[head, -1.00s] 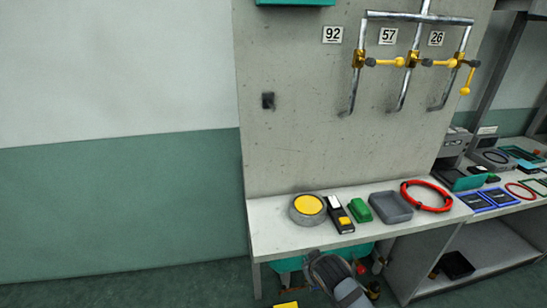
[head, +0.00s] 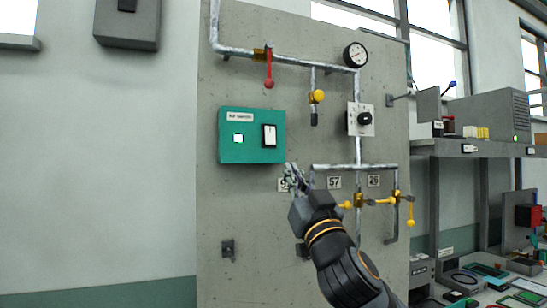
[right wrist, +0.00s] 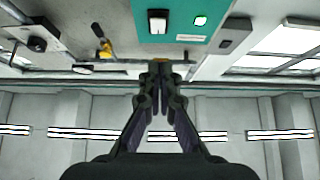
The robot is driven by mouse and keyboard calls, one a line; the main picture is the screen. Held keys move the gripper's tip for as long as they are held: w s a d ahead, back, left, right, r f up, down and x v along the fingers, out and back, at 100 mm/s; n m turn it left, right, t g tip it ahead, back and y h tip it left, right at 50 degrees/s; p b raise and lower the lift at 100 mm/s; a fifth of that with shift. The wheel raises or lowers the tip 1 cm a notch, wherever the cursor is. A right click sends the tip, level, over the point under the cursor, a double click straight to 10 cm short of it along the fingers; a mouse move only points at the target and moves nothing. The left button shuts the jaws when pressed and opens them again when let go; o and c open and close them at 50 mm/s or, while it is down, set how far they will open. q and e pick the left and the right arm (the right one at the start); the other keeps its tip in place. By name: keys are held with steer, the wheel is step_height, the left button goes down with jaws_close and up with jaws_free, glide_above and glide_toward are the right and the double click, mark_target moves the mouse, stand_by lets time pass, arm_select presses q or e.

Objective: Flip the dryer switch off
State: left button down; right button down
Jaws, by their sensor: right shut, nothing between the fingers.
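A teal box (head: 228,152) with a small white label is mounted on the grey concrete panel. It carries a white rocker switch (head: 269,136) in a black frame and a lit green lamp (head: 238,138). My right gripper (head: 292,172) is shut and empty, just below and right of the box, apart from the switch in the picture. In the right wrist view, which looks upside down, the switch (right wrist: 158,22) and lamp (right wrist: 200,21) show beyond the shut fingertips (right wrist: 160,70). I cannot tell which way the rocker is tipped. My left gripper is not in view.
Right of the box are a yellow-knobbed valve (head: 317,96), a dial switch (head: 361,119) and a pressure gauge (head: 355,54). A red-handled valve (head: 269,76) hangs above it. Pipes and yellow valves run below right.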

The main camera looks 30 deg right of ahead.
mark_target(268, 140)
steer(key=shift+s+a+r, duration=0.1)
steer(key=shift+s+r, duration=0.05)
steer(key=shift+r, duration=0.1)
steer(key=p+x, duration=0.4)
steer(key=f+p+x, duration=0.1)
steer(key=p+x, duration=0.3)
steer(key=w+p+x, duration=0.1)
steer(key=p+x, duration=0.3)
steer(key=shift+w+f, duration=0.1)
steer(key=shift+w, duration=0.15)
steer(key=shift+w+d+f, duration=0.2)
steer(key=shift+w+d, duration=0.1)
steer(key=shift+w, duration=0.1)
